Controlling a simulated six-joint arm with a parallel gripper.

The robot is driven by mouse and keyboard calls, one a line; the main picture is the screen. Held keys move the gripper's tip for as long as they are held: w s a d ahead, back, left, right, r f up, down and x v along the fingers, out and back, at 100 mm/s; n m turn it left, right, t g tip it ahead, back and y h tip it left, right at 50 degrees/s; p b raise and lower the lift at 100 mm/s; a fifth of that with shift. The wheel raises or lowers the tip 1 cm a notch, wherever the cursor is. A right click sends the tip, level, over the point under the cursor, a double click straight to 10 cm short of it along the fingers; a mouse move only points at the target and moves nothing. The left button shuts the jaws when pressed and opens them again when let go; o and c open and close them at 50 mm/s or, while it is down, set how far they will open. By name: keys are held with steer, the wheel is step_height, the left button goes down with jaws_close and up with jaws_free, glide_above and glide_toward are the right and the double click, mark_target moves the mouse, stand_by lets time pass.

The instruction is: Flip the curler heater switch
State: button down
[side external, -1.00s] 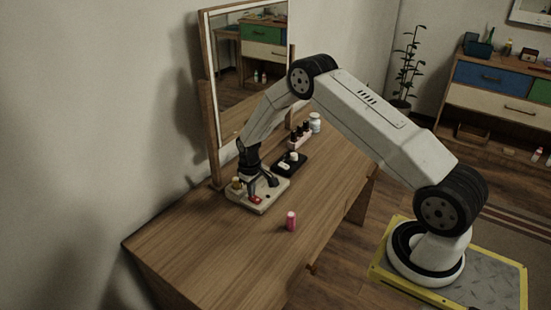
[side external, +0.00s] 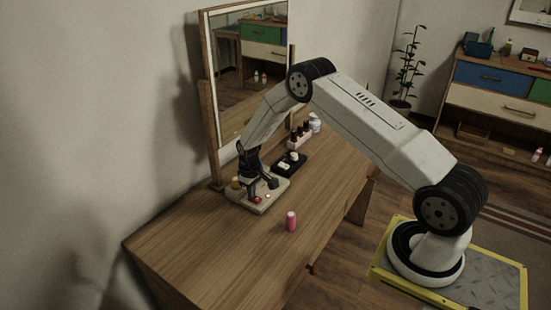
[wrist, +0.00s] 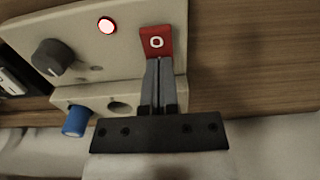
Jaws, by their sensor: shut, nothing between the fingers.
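The curler heater (side external: 262,205) is a pale beige unit on the wooden dressing table, below the mirror. Its red switch (wrist: 156,38), marked with a white ring, sits at the top middle of the wrist view. My gripper (wrist: 159,62) is shut and empty, with its fingertips at the lower edge of the red switch. They overlap it in the picture; I cannot tell whether they touch. A red-rimmed indicator light (wrist: 107,25) glows left of the switch. A dark knob (wrist: 52,57) is further left. My arm hides part of the heater in the side view.
A pink cylinder (side external: 291,221) stands on the table in front of the heater. A black tray (side external: 291,164), a pink rack of dark bottles (side external: 299,138) and a white jar (side external: 314,123) stand behind. The mirror (side external: 213,130) rises close by. The table's near end is clear.

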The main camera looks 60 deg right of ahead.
steer(key=shift+r, duration=3.45)
steer(key=s+a+r+t, duration=0.1)
steer(key=s+a+r, duration=0.75)
steer(key=r, duration=0.25)
steer(key=s+a+r, duration=0.1)
steer(key=s+a, duration=0.1)
steer(key=s, duration=0.5)
steer(key=s+a+r+t, duration=0.1)
steer(key=s+a+r, duration=0.1)
steer(key=s, duration=0.5)
steer(key=shift+s+a+r+t, duration=0.15)
steer(key=shift+a+r+t, duration=0.1)
steer(key=shift+a+t, duration=0.1)
